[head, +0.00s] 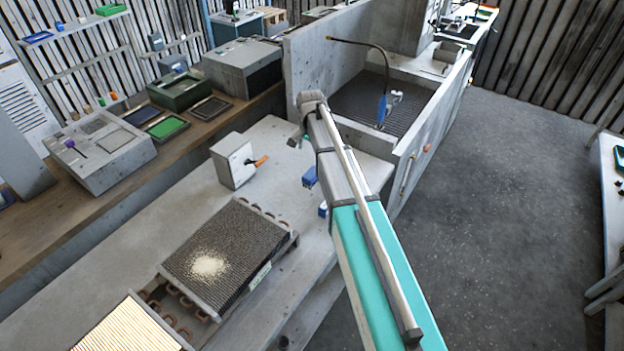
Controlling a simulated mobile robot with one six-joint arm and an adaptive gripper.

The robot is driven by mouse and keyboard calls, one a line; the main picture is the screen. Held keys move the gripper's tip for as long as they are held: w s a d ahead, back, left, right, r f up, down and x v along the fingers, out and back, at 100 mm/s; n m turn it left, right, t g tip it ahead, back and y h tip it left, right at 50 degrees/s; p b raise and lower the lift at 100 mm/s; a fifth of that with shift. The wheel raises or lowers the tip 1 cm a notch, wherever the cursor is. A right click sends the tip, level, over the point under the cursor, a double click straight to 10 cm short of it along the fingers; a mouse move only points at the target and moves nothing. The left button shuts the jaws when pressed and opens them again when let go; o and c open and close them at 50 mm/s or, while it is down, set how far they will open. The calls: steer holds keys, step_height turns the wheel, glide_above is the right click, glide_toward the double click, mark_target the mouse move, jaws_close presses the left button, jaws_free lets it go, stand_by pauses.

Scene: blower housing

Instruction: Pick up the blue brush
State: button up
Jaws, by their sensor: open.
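My gripper (296,142) is mostly hidden behind the arm's end; only a dark part shows above the bench, beyond the upper blue piece. It is open, and I see nothing held in it.
A finned coil block (228,255) with copper bends lies on the bench (120,265). A pale box (233,160) with an orange handle stands behind it. A walled basin (372,100) holds a hose with a blue handle (382,108). The floor at right is clear.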

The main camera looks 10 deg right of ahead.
mark_target(310, 174)
steer(key=shift+f+b, duration=3.6)
steer(key=shift+f, duration=0.25)
steer(key=shift+f, duration=0.1)
steer(key=shift+s+a+f+b, duration=0.1)
steer(key=shift+f+b, duration=1.15)
steer(key=shift+b, duration=0.05)
steer(key=shift+s+f+b, duration=0.1)
steer(key=shift+f+b, duration=1.15)
steer(key=shift+b, duration=0.05)
steer(key=c, duration=1.3)
steer(key=shift+r, duration=0.1)
